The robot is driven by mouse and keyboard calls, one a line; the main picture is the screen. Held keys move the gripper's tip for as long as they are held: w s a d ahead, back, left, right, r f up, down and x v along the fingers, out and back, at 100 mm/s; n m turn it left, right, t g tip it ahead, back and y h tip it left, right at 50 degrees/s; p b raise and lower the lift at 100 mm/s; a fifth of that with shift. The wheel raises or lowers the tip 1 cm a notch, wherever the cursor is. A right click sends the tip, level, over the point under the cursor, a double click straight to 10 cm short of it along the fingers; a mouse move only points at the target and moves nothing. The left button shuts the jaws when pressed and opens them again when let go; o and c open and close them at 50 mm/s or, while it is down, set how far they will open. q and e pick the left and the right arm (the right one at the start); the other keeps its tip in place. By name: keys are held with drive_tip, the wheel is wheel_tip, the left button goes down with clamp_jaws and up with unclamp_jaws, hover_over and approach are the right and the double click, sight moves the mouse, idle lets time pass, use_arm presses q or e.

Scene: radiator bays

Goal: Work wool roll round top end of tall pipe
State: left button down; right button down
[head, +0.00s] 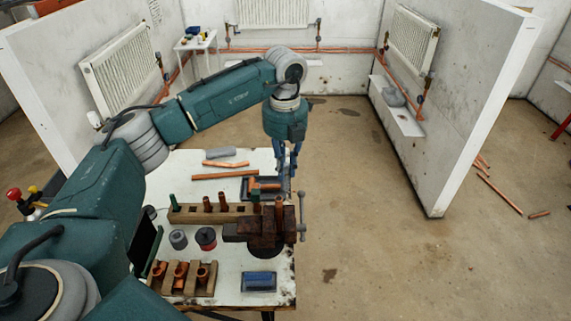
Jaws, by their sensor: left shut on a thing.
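A short copper pipe (279,208) stands upright at the dark vise (262,232) on the white bench (222,277). Other copper pipes (222,201) stand in a wooden block to its left; I cannot tell for sure which is the tall one. My left gripper (290,172) points down at the bench's right edge, just behind and above the vise pipe. Its fingers are close together on something I cannot make out. A small grey roll (178,239) stands on the bench left of the vise; I cannot tell whether it is the wool. My right gripper is out of view.
A red-and-dark reel (206,238), a wooden rack of copper fittings (182,278) and a blue item (259,281) sit on the front bench. Loose copper pieces (225,175) and a grey pad (220,152) lie behind. Open floor (370,230) is right of the bench.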

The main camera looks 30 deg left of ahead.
sight(286, 180)
use_arm(q)
drive_tip(key=shift+f, duration=0.25)
drive_tip(key=shift+f, duration=0.15)
idle(0.4)
drive_tip(key=shift+f+b, duration=0.45)
drive_tip(key=shift+b, duration=0.05)
drive_tip(key=shift+f, duration=0.1)
drive_tip(key=shift+f+b, duration=0.9)
drive_tip(key=shift+f, duration=0.4)
